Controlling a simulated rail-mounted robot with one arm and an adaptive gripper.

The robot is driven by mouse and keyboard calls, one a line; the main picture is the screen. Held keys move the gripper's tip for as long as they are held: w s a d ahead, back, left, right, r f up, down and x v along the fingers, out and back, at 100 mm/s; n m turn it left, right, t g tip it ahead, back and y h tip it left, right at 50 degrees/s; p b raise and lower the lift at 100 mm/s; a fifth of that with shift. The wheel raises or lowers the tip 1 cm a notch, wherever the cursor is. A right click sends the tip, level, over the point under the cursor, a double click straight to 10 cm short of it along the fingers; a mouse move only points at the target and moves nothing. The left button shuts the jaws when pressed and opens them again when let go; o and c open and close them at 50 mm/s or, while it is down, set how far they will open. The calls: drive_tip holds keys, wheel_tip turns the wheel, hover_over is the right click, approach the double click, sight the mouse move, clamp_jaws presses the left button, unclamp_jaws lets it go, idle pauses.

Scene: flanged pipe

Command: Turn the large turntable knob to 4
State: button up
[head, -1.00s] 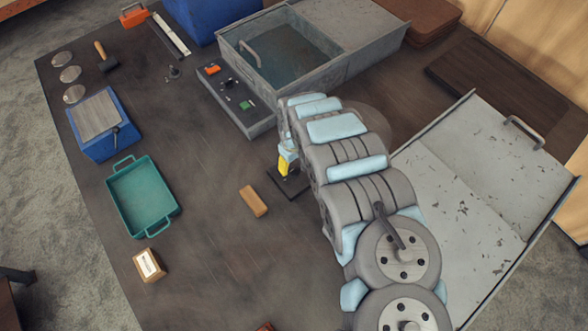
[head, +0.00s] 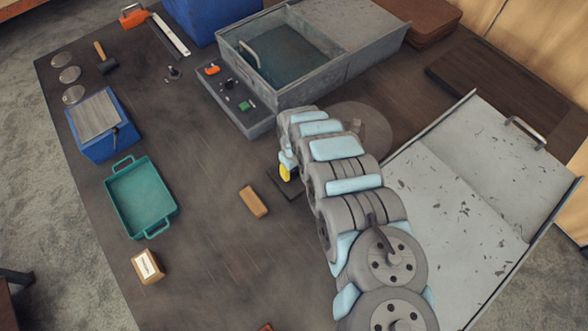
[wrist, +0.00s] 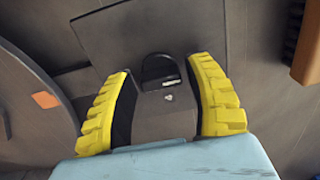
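The knob (wrist: 160,70) is black and stands on a dark flat base in the wrist view. A pale mark shows just below it. My gripper (wrist: 160,90) is open, with one yellow finger on each side of the knob and a gap on both sides. I cannot tell how deep the knob lies between the fingers, nor read any number. In the head view my gripper (head: 287,172) is over the dark base plate (head: 283,187) and hides the knob. The round turntable (head: 372,125) is partly behind my arm; its edge also shows in the wrist view (wrist: 30,100).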

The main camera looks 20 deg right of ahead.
drive_tip(key=c, duration=0.7)
drive_tip(key=shift+a+m+p, duration=0.1)
drive_tip(key=shift+m+p, duration=0.2)
drive_tip(key=shift+m, duration=0.1)
drive_tip(key=shift+c, duration=0.2)
drive_tip(key=m+p, duration=0.2)
drive_tip(key=m, duration=0.2)
drive_tip(key=shift+r, duration=0.1)
drive_tip(key=m+p, duration=0.1)
drive_tip(key=m, duration=0.3)
drive_tip(key=shift+m, duration=0.3)
drive_tip(key=m, duration=0.4)
drive_tip(key=shift+m, duration=2.2)
drive_tip(key=shift+c, duration=0.2)
